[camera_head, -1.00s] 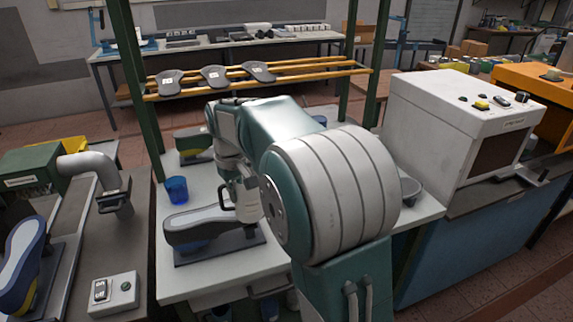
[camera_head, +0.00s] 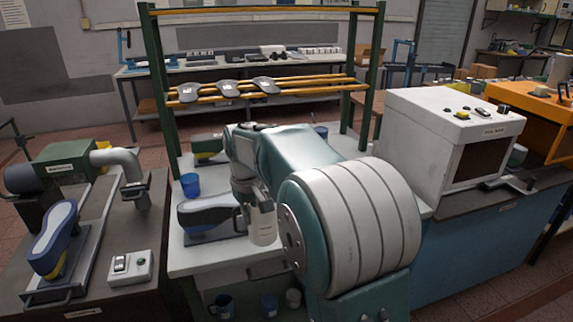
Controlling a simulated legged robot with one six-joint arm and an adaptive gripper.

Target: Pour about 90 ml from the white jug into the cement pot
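A pale cylindrical piece (camera_head: 263,226) hangs at the end of my arm above the white bench (camera_head: 205,262). It may be the white jug, but I cannot tell it clearly from my wrist. My gripper (camera_head: 243,213) shows as small dark parts at its left side. My arm hides much of it, so its opening and any hold are unclear. A blue cup (camera_head: 190,185) stands on the bench, left of my arm. Another blue cup (camera_head: 321,131) shows partly behind my arm. I cannot tell which container is the cement pot.
A shoe sole piece (camera_head: 207,212) lies on a dark plate beside my gripper. Green posts (camera_head: 158,85) and a rack with several insoles (camera_head: 228,88) rise behind. A white machine (camera_head: 450,135) stands right. Blue cups (camera_head: 222,306) sit on a shelf below.

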